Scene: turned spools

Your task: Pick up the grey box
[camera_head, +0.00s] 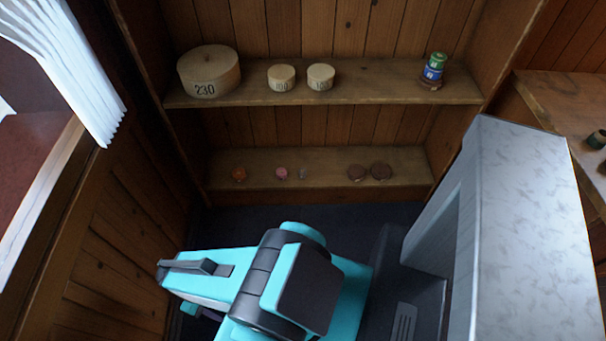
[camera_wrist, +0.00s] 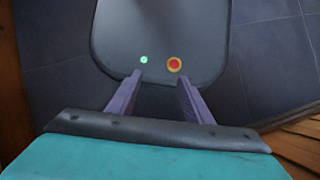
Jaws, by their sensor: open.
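No small grey box that could be picked up shows clearly in either view. A large pale grey, marbled, box-like piece (camera_head: 530,220) with an open dark front stands at the right in the head view; I cannot tell whether it is the task's box. My gripper (camera_wrist: 160,79) is open and empty in the wrist view, its two purple fingers apart. It points down over my own dark base and the dark tiled floor. In the head view my arm hides most of the gripper.
An upper shelf (camera_head: 370,90) holds a large round box marked 230 (camera_head: 208,72), two smaller round boxes (camera_head: 282,78) and stacked green and blue spools (camera_head: 434,68). The lower shelf (camera_head: 335,163) holds several small round pieces. A wooden wall (camera_head: 120,230) is close at left.

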